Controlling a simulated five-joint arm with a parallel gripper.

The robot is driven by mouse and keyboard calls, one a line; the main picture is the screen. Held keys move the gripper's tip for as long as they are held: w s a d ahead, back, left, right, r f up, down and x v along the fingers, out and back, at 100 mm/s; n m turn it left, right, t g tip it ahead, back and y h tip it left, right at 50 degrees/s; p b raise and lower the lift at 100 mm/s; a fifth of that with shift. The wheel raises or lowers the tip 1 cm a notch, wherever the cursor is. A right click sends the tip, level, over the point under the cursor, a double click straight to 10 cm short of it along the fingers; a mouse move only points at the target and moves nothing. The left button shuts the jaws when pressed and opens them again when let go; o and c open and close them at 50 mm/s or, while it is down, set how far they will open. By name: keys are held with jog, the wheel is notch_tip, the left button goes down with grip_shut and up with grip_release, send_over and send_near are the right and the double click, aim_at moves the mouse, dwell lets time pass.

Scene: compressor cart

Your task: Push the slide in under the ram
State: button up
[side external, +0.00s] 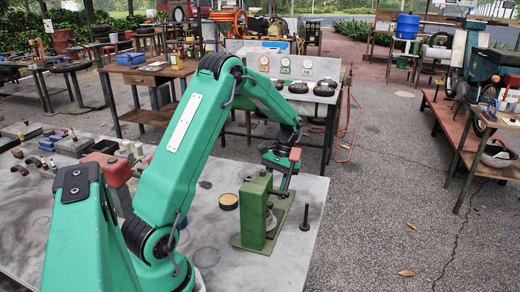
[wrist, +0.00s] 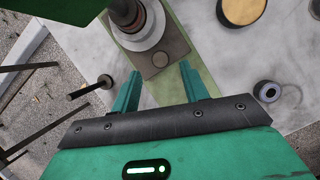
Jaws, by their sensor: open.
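The green press (side external: 256,212) stands on its green base plate (side external: 284,222) near the front right of the grey table. In the wrist view, the slide looks like a grey-brown plate (wrist: 172,67) on the green base, with a small round screw head near its close edge. A pale round piece (wrist: 146,33) sits on the slide. The dark ram (wrist: 125,12) shows above this piece; whether they touch I cannot tell. My gripper (wrist: 160,80) is open and empty, its fingertips just short of the slide's close edge. The press partly hides it in the side view.
A black bolt-like pin (side external: 306,217) stands right of the press. A round tin with a tan top (side external: 228,201) lies to its left. A dark ring-like piece (wrist: 267,91) lies on the table at right. Small parts crowd the table's far left.

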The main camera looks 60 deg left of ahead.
jog(key=w+a+r, duration=0.1)
jog(key=w+a, duration=0.4)
jog(key=w, duration=0.6)
jog(key=shift+a+r, duration=0.2)
jog(key=shift+a, duration=0.15)
jog(key=shift+w, duration=0.15)
jog(key=shift+r, duration=0.15)
dwell(0.4)
jog(key=s+d+r+m+t+y, duration=0.1)
jog(key=s+d+r+m+t, duration=0.15)
jog(key=d+r, duration=0.55)
jog(key=s+d+r+m+t+y, duration=0.1)
jog(key=s+d+r+m+t, duration=0.15)
jog(key=d+r, duration=0.55)
jog(key=s+d+t, duration=0.2)
jog(key=s+d, duration=0.2)
jog(key=s, duration=0.6)
jog(key=s+d+t, duration=0.2)
jog(key=s+d, duration=0.2)
jog(key=s, duration=0.7)
jog(key=shift+d+r+t, duration=0.3)
jog(key=shift+d+r, duration=0.05)
jog(key=shift+d, duration=0.05)
